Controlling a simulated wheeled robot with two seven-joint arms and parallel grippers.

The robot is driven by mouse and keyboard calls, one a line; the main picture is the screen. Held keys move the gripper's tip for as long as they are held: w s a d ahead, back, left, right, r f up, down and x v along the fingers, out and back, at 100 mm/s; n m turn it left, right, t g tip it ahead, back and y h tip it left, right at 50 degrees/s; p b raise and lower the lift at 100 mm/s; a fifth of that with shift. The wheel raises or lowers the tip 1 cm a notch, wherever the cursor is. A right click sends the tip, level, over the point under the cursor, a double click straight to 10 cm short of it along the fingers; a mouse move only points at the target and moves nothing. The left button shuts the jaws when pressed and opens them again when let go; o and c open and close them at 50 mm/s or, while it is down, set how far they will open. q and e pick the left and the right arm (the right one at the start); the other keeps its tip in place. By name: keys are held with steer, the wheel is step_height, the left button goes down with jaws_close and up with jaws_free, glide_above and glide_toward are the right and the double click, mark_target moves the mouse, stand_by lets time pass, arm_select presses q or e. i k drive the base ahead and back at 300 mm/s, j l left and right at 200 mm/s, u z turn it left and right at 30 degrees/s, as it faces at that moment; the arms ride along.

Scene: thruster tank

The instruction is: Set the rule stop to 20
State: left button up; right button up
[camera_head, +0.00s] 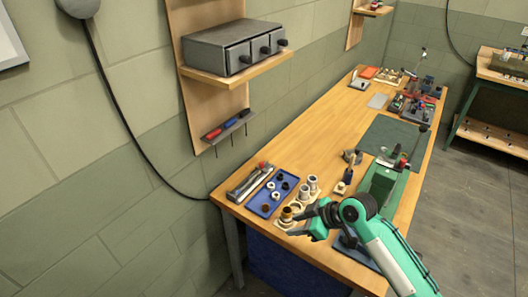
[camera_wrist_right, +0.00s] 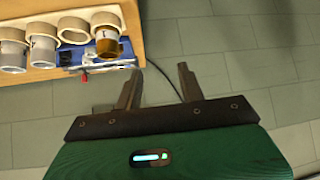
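What looks like the rule is a long silver metal bar (camera_head: 250,182) with a red knob (camera_head: 262,166), lying at the near left corner of the wooden bench. Its markings and the stop's setting are too small to read. In the right wrist view a silver bar with a red part (camera_wrist_right: 84,74) shows at the table edge; it may be the same rule. My right gripper (camera_head: 308,219) is above the near end of the bench, right of the rule and apart from it. Its two fingers (camera_wrist_right: 157,76) are spread, with nothing between them. My left gripper is not in view.
A blue tray (camera_head: 263,208) with small rings lies right of the rule. A pale holder with several cups (camera_head: 309,185) stands beside it, close to my right gripper. A green machine (camera_head: 383,181) and a dark mat (camera_head: 395,134) lie farther along. A drawer unit (camera_head: 220,52) is on the wall shelf.

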mark_target(261, 167)
steer(key=i, duration=1.05)
